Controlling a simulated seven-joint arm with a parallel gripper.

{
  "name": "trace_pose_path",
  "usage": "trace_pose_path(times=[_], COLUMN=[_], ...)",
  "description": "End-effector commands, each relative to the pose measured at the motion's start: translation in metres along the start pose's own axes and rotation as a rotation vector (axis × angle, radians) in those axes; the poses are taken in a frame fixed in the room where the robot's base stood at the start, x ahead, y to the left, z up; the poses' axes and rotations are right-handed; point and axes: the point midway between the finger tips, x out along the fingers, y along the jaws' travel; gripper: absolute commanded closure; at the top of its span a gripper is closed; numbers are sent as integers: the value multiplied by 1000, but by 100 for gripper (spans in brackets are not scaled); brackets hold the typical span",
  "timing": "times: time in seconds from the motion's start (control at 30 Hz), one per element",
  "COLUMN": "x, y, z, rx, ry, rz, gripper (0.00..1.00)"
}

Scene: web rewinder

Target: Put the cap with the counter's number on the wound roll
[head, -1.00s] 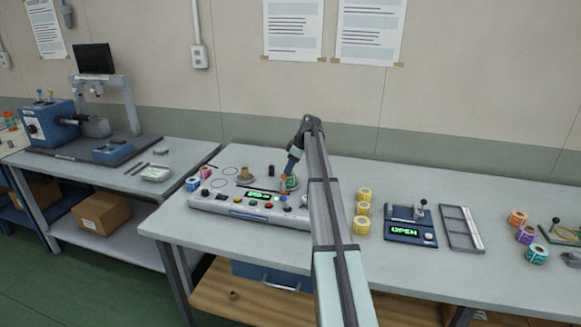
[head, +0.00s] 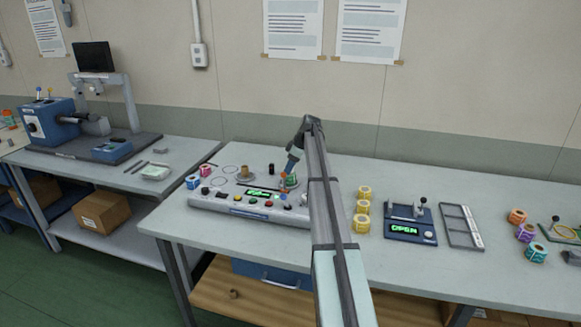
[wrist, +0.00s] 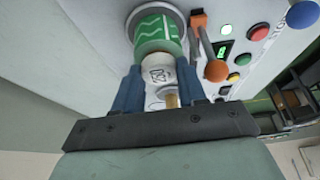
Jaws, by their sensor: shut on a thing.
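The wound roll (wrist: 157,34), green with white lines, sits on a grey disc of the rewinder in the wrist view. It shows small beside my gripper in the head view (head: 292,182). My gripper (wrist: 159,78) has its blue fingers shut on a white cap (wrist: 158,69) with dark print, which I cannot read for certain. The cap is right at the roll's end; I cannot tell whether it is seated. In the head view my gripper (head: 286,178) is over the right part of the rewinder. The counter (head: 259,193) is lit green, its digits too small to read.
The rewinder (head: 235,207) has several coloured buttons. An orange lever (wrist: 202,40) stands close beside the roll. A brown core (head: 245,173) is on another disc. Yellow rolls (head: 362,207) and a blue device reading OPEN (head: 410,231) stand to the right.

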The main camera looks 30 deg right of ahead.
Motion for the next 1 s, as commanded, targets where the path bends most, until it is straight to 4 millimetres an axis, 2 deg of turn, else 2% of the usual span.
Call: trace_pose_path(times=[0.27,0.3,0.5,0.6,0.77,1.0], x=[4,4,4,4,4,4], y=[0,0,0,0,0,-1], z=[2,2,2,2,2,2], rx=[0,0,0,0,0,0], ry=[0,0,0,0,0,0], rz=[0,0,0,0,0,-3], gripper=[81,58,39,30,30,11])
